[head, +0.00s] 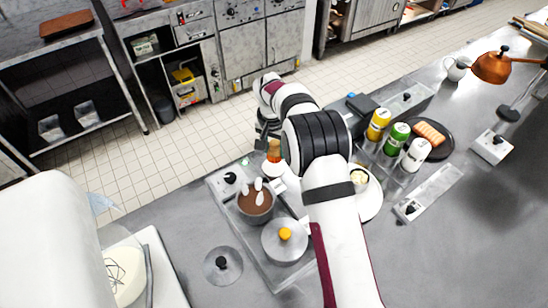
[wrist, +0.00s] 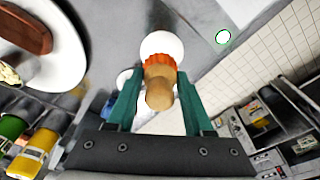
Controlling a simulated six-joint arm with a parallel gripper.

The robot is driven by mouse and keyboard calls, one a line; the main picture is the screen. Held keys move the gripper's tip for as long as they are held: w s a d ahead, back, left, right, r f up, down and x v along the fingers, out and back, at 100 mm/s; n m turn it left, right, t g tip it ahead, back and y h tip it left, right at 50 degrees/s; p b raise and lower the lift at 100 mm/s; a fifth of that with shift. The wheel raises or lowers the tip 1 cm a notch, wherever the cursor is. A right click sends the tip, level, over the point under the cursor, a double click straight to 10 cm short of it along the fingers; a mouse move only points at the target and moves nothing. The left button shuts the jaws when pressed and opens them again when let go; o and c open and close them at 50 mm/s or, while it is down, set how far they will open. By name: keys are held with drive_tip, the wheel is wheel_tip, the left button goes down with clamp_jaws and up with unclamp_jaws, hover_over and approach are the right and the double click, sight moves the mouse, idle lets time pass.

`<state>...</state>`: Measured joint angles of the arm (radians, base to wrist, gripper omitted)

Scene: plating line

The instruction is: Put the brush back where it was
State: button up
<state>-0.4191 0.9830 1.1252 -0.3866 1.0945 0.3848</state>
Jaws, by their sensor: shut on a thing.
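The brush (wrist: 160,88) has a tan wooden handle and an orange part at its far end. My gripper (wrist: 160,98) is shut on the handle between its green fingers. In the head view the brush (head: 273,151) hangs at my gripper (head: 266,138), near the counter's aisle-side edge. A small white round dish (wrist: 162,46) shows beyond the brush's orange end in the wrist view. I cannot tell whether the brush touches it. The brush's far tip is hidden.
A white plate (head: 371,204) is partly behind my arm. Several sauce bottles (head: 396,138) and a dark plate (head: 440,148) are to the right. Bare counter (head: 450,240) lies at lower right.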

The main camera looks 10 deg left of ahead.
sight(273, 158)
wheel_tip(273, 158, down, 4)
drive_tip(key=shift+a+f, duration=0.1)
drive_tip(key=shift+a, duration=0.05)
drive_tip(key=shift+f, duration=0.1)
drive_tip(key=o, duration=1.2)
